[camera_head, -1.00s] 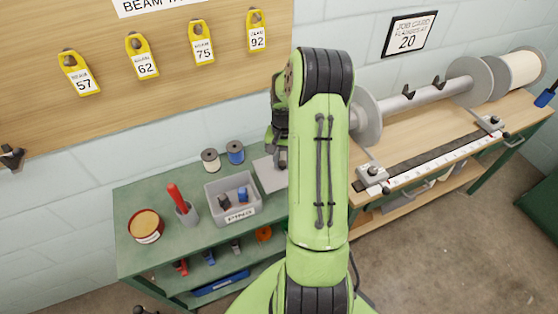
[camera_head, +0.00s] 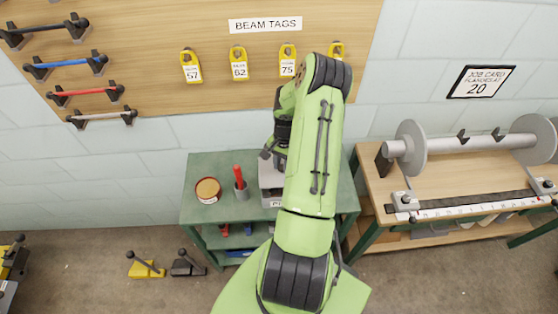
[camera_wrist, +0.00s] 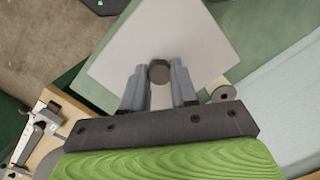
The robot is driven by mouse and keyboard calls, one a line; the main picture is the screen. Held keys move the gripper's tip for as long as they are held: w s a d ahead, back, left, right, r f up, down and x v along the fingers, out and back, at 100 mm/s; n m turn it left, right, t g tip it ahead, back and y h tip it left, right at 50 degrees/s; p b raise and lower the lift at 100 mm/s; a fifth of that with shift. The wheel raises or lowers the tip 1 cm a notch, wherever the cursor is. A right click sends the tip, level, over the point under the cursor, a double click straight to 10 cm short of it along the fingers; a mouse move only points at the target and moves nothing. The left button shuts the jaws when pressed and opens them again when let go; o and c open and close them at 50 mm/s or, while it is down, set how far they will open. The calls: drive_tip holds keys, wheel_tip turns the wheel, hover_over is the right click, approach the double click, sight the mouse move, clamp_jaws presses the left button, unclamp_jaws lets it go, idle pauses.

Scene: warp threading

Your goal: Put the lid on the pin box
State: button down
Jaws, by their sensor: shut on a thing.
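The lid (camera_wrist: 185,35) is a flat pale grey plate with a dark round knob (camera_wrist: 159,71), seen close in the wrist view. My gripper (camera_wrist: 159,78) has its fingers on either side of the knob and is shut on it. The green bench top shows beyond the lid's edges. The grey pin box (camera_head: 268,197) stands on the green bench in the head view, its right part and most of its label hidden behind my arm.
A round tin (camera_head: 208,190) and a cup with a red-handled tool (camera_head: 240,186) stand left of the box. A spool (camera_wrist: 223,92) shows beside the lid. The wooden bench (camera_head: 445,180) with a flanged beam is at right.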

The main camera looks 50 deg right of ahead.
sight(282, 175)
wheel_tip(282, 175, down, 6)
drive_tip(key=b, duration=0.4)
drive_tip(key=shift+f, duration=0.25)
drive_tip(key=shift+r, duration=0.1)
drive_tip(key=shift+f+b, duration=0.45)
drive_tip(key=shift+b, duration=0.3)
idle(1.0)
drive_tip(key=shift+c, duration=1.6)
unclamp_jaws()
drive_tip(key=shift+r, duration=0.15)
